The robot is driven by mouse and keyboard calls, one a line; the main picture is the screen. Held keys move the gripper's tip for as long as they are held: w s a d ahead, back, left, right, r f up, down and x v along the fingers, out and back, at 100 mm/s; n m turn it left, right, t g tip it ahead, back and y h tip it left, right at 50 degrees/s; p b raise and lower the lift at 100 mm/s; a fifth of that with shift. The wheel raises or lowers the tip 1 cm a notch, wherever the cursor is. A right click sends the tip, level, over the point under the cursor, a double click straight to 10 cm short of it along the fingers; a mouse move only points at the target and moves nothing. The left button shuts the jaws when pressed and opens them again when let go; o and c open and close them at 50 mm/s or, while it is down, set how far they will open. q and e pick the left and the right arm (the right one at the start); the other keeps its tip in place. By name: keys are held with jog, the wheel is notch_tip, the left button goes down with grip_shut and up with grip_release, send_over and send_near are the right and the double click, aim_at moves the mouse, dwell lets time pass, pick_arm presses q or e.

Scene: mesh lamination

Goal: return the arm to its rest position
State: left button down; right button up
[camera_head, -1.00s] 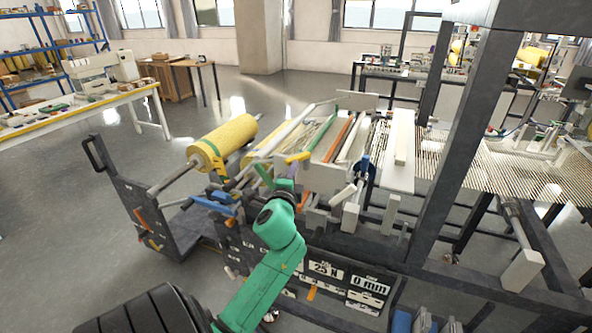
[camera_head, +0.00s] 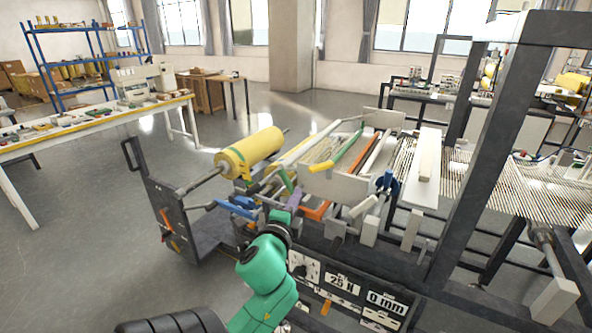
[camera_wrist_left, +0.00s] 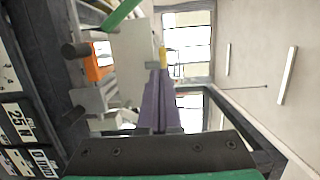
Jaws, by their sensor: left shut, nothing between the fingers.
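My left arm (camera_head: 265,270) is green and rises from the bottom of the head view in front of the laminating machine. My left gripper (camera_wrist_left: 160,82) has purple fingers, seen in the wrist view lying together with nothing between them. In the head view the fingers are small and partly hidden among the machine's rollers, so I cannot tell their exact clearance from it. My right gripper is in neither current view.
The machine carries a yellow roll (camera_head: 250,152), colored rollers, blue clamps and a front panel (camera_head: 343,284) reading 25 N. A dark upright post (camera_head: 487,150) stands at right. A worktable (camera_head: 95,118) is at left, with open floor between.

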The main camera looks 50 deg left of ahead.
pick_arm(q)
jog(key=d+f+n+g+h, duration=0.2)
jog(key=d+f+g+h, duration=0.15)
jog(key=f, duration=1.45)
jog(key=d+f+n+g+h, duration=0.1)
jog(key=d+f+g+h, duration=0.2)
jog(key=f, duration=1.5)
jog(key=s+d+f+n+g+h, duration=0.1)
jog(key=s+d+f+n+g, duration=0.1)
jog(key=s+d+f, duration=0.55)
jog(key=s+d+f+n+g+h, duration=0.15)
jog(key=s+f, duration=0.35)
jog(key=f, duration=0.6)
jog(key=s+d+f+n+g, duration=0.1)
jog(key=s+d+f+g, duration=0.1)
jog(key=s, duration=0.6)
jog(key=s+d+f+n+g+h, duration=0.1)
jog(key=s+d+f, duration=0.1)
jog(key=s+f, duration=0.3)
jog(key=s, duration=0.3)
jog(key=shift+d+f+g, duration=0.2)
jog(key=shift+d+g, duration=0.15)
jog(key=shift+g, duration=0.05)
pick_arm(e)
jog(key=shift+s+d+f, duration=0.1)
jog(key=shift+d, duration=0.8)
